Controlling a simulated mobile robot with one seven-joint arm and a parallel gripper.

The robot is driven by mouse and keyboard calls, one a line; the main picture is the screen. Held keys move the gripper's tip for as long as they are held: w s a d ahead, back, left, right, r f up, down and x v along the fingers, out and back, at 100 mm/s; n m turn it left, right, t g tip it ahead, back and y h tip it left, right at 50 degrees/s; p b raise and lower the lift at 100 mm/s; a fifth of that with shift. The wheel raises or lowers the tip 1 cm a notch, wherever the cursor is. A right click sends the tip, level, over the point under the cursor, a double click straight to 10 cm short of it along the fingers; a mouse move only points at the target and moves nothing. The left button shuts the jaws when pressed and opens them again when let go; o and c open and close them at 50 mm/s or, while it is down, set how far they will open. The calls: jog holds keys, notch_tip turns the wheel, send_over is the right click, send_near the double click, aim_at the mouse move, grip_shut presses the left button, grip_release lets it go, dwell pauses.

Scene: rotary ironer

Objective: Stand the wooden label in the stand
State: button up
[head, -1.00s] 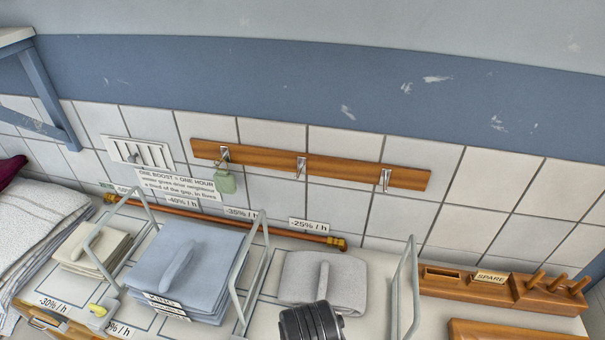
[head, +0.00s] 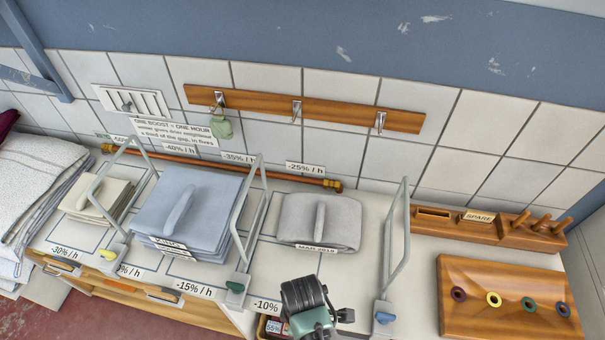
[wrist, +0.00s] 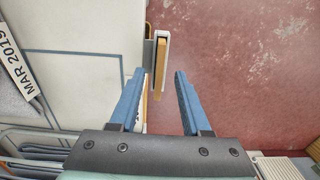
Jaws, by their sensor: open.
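A narrow wooden piece (wrist: 160,65) beside a white strip shows at the counter's front edge in the wrist view; it may be the wooden label, but I cannot tell. My gripper (wrist: 159,73) is open and empty, its blue fingertips on either side of that piece in the picture; the height gap is unclear. In the head view, my wrist is over the counter front and hides the fingers. A wooden block (head: 450,226) at the back right has a slot, a SPARE plate (head: 479,217) and slanted pegs; it may be the stand.
A wooden board (head: 480,325) with several coloured rings lies at the right. A grey folded cloth (head: 340,220) and blue folded cloths (head: 205,200) lie on the counter between upright metal frames (head: 398,250). A wooden hook rail (head: 340,110) is on the wall. Red floor (wrist: 255,60) is open beyond the edge.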

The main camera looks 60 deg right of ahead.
jog(key=shift+f, duration=0.45)
grip_shut()
jog(key=shift+r, duration=0.1)
